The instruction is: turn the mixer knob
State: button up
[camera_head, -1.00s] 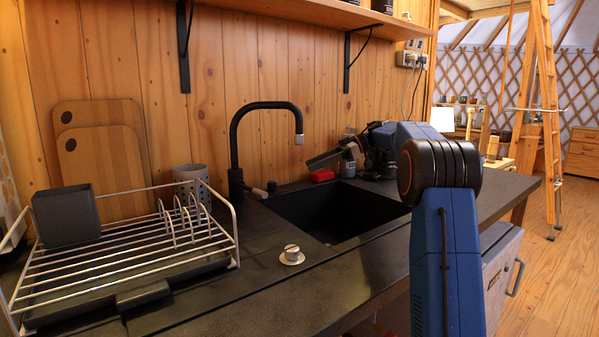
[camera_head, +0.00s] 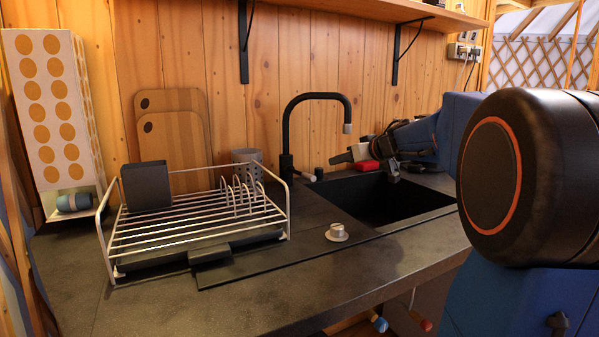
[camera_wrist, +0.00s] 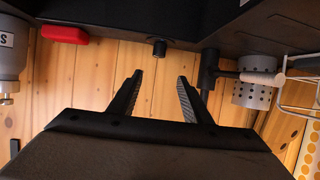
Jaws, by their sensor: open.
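The black faucet (camera_head: 287,135) stands behind the sink, with a pale-tipped lever (camera_head: 306,176) at its base; its lever also shows in the wrist view (camera_wrist: 258,77). A small black knob (camera_head: 319,173) stands just right of the faucet; in the upside-down wrist view the knob (camera_wrist: 159,47) lies straight ahead, between the finger lines. A separate white round knob (camera_head: 337,232) sits on the counter in front of the sink. My gripper (camera_head: 342,157) is over the back of the sink, pointing left. In the wrist view its fingers (camera_wrist: 160,78) are apart and empty, short of the black knob.
The dish rack (camera_head: 190,225) stands left of the sink (camera_head: 390,198). A perforated cup (camera_head: 246,160) is behind the rack, left of the faucet. A red item (camera_wrist: 64,34) lies near my gripper. Cutting boards (camera_head: 175,130) lean on the wall.

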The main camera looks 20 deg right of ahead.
aim_at(320, 169)
jog(key=shift+m+h, duration=0.4)
jog(key=x, duration=1.6)
jog(key=shift+a+f, duration=0.25)
jog(key=shift+f, duration=0.25)
jog(key=c, duration=1)
